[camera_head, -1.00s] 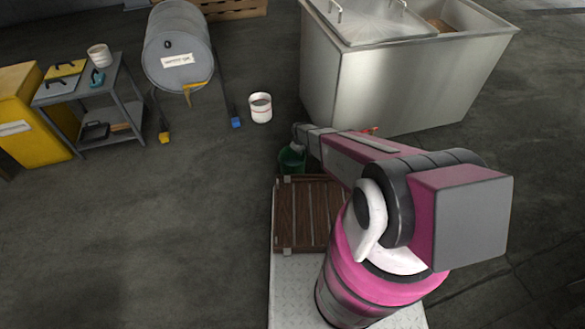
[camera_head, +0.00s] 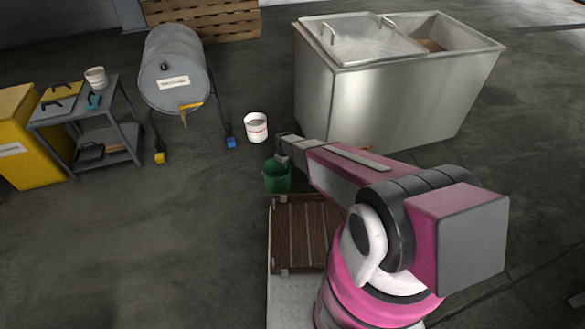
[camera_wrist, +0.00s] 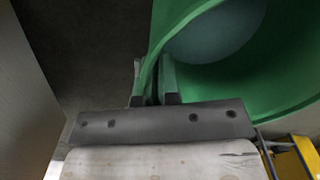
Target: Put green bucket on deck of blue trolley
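The green bucket (camera_head: 277,178) hangs at the end of my arm in the head view, just beyond the slatted wooden surface. It is roughly upright. In the wrist view its green wall and open mouth (camera_wrist: 285,60) fill the upper right. My gripper (camera_wrist: 152,88) has its two fingers close together on the bucket's rim, with the wall between them. In the head view my gripper (camera_head: 282,158) is at the bucket's top edge. I see no blue trolley in either view.
A white bucket (camera_head: 256,127) stands on the floor beyond. A steel tank (camera_head: 400,100) is at right. A grey drum (camera_head: 172,75) on a stand, a grey table (camera_head: 95,122) and a yellow cabinet (camera_head: 25,140) are at left. The floor at left front is clear.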

